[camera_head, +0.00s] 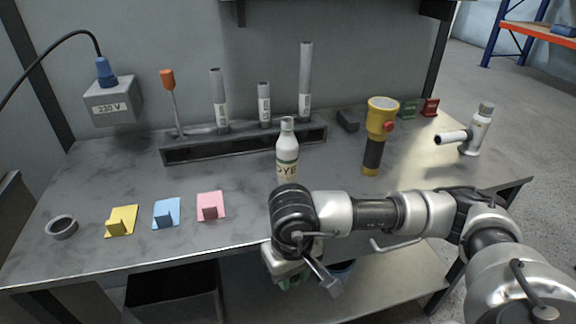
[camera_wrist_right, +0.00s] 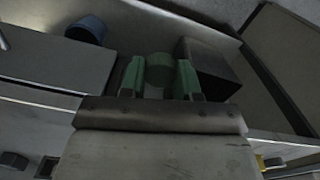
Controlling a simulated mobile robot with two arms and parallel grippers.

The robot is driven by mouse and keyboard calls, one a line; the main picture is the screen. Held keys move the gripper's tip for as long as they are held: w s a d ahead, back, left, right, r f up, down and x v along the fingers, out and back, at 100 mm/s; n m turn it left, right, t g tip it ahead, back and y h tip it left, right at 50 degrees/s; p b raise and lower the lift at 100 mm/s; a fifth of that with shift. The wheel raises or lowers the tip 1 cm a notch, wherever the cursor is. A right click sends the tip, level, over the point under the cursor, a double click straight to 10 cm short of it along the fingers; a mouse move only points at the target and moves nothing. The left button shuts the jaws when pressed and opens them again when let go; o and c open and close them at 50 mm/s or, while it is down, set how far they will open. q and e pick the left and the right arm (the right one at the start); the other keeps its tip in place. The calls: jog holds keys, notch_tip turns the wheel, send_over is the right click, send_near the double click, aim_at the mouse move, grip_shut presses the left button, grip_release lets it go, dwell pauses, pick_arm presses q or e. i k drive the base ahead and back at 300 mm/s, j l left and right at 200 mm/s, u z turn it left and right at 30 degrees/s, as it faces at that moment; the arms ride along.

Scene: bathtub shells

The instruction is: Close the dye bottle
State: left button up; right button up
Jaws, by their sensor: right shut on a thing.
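The dye bottle (camera_head: 287,150), white with a green band and a grey top, stands upright on the workbench just beyond my right arm. Its lower part is partly hidden by my wrist. My right gripper (camera_head: 288,282) points down at the front edge of the bench, nearer than the bottle and apart from it. In the right wrist view its green fingers (camera_wrist_right: 160,80) are shut on a small round green cap-like piece (camera_wrist_right: 159,69). My left gripper is not in view.
A yellow flashlight (camera_head: 375,140) stands right of the bottle, with a rack (camera_head: 240,147) of tubes behind. Yellow, blue and pink cards (camera_head: 211,205) and a grey ring (camera_head: 61,227) lie at left. A dark bin (camera_head: 175,296) and a blue bucket (camera_wrist_right: 86,30) are below the bench.

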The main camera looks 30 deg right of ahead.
aim_at(287, 145)
jog(key=k+l, duration=0.1)
jog(key=l, duration=0.35)
jog(key=k+l+u, duration=0.1)
jog(key=l, duration=0.4)
jog(key=k+l, duration=0.1)
jog(key=l, duration=0.35)
